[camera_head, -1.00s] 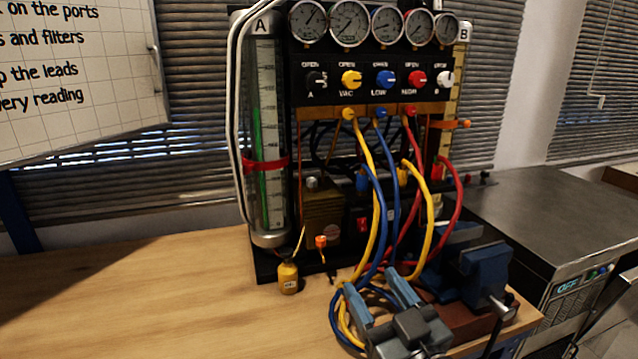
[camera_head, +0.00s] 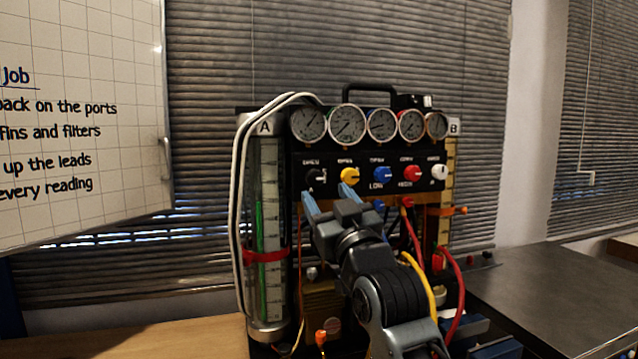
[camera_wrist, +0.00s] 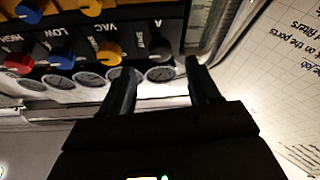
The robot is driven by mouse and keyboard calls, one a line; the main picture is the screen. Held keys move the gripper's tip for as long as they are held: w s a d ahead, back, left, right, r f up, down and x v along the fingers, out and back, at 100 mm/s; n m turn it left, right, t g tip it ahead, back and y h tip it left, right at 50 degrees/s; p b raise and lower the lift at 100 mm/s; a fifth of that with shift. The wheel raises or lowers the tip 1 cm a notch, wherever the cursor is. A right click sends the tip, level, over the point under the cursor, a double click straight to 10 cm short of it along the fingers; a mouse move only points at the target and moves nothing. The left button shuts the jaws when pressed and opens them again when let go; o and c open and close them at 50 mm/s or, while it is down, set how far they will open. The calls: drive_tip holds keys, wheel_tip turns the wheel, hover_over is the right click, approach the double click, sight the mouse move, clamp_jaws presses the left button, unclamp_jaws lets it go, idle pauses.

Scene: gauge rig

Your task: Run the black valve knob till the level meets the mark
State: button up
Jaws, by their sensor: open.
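The black valve knob (camera_head: 316,176) is at the left end of the knob row, under the gauges; it also shows in the wrist view (camera_wrist: 160,46), beside the letter A. My gripper (camera_head: 328,192) is open and empty, its fingers pointing at the panel just below the black and yellow knobs. In the wrist view the knob lies ahead, between the two fingertips (camera_wrist: 160,66), with no contact visible. Glass tube A (camera_head: 268,175) stands at the left of the rig with a green column (camera_head: 259,230) inside. A red band (camera_head: 265,256) circles it, below the column's top.
The yellow knob (camera_head: 349,175) is close beside the black one, then blue (camera_head: 383,174), red and white. Round gauges (camera_head: 346,124) sit above. White hoses (camera_head: 238,190) loop at the left. Coloured hoses hang below the panel, partly behind my arm.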

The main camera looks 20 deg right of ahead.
sight(316, 180)
drive_tip(key=x, duration=0.5)
drive_tip(key=shift+p, duration=0.4)
drive_tip(key=c, duration=1)
drive_tip(key=shift+c, duration=0.2)
